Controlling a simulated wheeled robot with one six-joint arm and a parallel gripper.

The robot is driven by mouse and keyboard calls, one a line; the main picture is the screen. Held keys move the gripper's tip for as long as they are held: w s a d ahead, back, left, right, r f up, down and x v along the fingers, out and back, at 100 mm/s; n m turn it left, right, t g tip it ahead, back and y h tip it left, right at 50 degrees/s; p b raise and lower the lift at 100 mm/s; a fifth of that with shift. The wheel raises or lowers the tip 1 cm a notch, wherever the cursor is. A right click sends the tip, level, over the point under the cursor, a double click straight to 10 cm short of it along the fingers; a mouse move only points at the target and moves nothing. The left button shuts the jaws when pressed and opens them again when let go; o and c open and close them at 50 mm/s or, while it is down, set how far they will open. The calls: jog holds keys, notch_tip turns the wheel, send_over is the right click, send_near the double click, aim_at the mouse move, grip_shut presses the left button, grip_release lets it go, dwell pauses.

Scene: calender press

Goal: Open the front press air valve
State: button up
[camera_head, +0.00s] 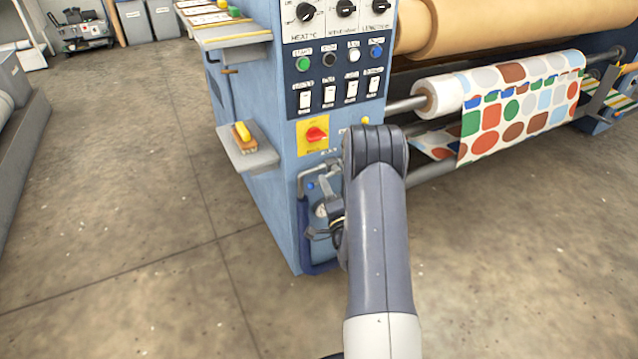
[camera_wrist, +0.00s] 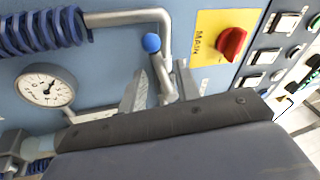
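The air valve's lever with its blue ball knob (camera_wrist: 151,43) stands beside a bent grey pipe (camera_wrist: 125,17) in the wrist view. The blue knob also shows in the head view (camera_head: 310,186), low on the press's end panel. My gripper (camera_wrist: 161,72) is open, its two grey fingers apart on either side of the lever's stem, below the knob. I cannot tell whether a finger touches the stem. My dark gripper body hides the lower part of the valve. In the head view my arm hides much of the gripper.
A round pressure gauge (camera_wrist: 45,85) and a coiled blue hose (camera_wrist: 40,32) are left of the valve. A red main switch (camera_wrist: 231,42) on a yellow plate is close on the right. A side shelf (camera_head: 247,160) holds a brush. Floor left of the press is clear.

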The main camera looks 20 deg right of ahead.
jog(key=shift+a+x, duration=0.15)
jog(key=shift+x, duration=0.6)
jog(key=shift+a+x, duration=0.1)
jog(key=shift+x, duration=0.6)
jog(key=shift+c, duration=0.3)
grip_shut()
